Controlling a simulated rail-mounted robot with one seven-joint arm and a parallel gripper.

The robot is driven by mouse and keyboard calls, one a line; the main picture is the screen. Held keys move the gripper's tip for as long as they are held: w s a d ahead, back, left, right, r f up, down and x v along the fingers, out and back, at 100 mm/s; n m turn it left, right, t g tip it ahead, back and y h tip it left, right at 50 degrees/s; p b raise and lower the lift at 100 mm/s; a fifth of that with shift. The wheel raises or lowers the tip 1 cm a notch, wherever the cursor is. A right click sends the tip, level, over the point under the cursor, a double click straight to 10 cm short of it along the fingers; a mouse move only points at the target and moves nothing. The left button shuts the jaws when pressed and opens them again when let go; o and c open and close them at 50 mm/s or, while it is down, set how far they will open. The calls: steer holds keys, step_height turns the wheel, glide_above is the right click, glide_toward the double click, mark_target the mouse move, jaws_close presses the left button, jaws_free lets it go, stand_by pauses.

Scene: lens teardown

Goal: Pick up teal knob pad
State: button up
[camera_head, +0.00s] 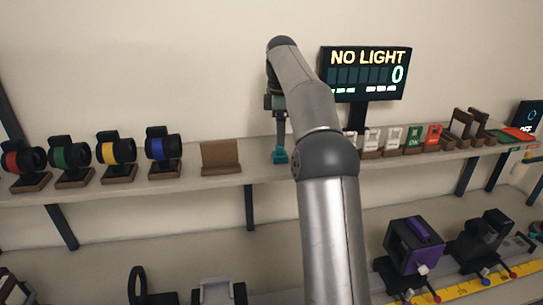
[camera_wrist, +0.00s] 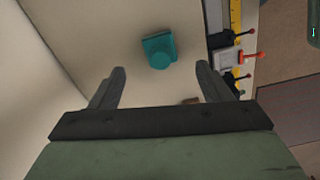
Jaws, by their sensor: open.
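The teal knob pad (camera_wrist: 158,50) sits on the pale upper shelf, ahead of the fingertips in the wrist view. It has a squarish base with a round knob. In the head view the teal pad (camera_head: 280,156) shows just below my gripper (camera_head: 279,140), left of my arm. In the wrist view my gripper (camera_wrist: 163,78) is open, its two fingers wide apart and empty. The pad lies between the lines of the fingers, slightly beyond the tips. I cannot tell the exact height gap between fingers and pad.
On the upper shelf (camera_head: 230,184), a wooden stand (camera_head: 221,157) and several ringed lens barrels (camera_head: 163,146) stand to the left. Small cards on wooden holders (camera_head: 372,142) stand to the right. A "NO LIGHT" display (camera_head: 366,73) rises behind. A purple device (camera_head: 413,243) is on the lower shelf.

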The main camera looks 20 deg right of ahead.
mark_target(280, 154)
step_height(280, 154, down, 7)
steer(key=shift+s+b, duration=0.1)
steer(key=shift+b, duration=0.25)
steer(key=c, duration=1.1)
steer(key=shift+c, duration=0.2)
steer(key=shift+r, duration=0.15)
steer(key=shift+r, duration=0.2)
step_height(280, 154, up, 2)
steer(key=shift+r, duration=0.2)
steer(key=s+a+r+b, duration=0.2)
steer(key=s+r+b, duration=0.2)
steer(key=s+r, duration=0.6)
steer(key=s, duration=0.3)
steer(key=shift+s+a+b, duration=0.35)
steer(key=shift+b, duration=0.05)
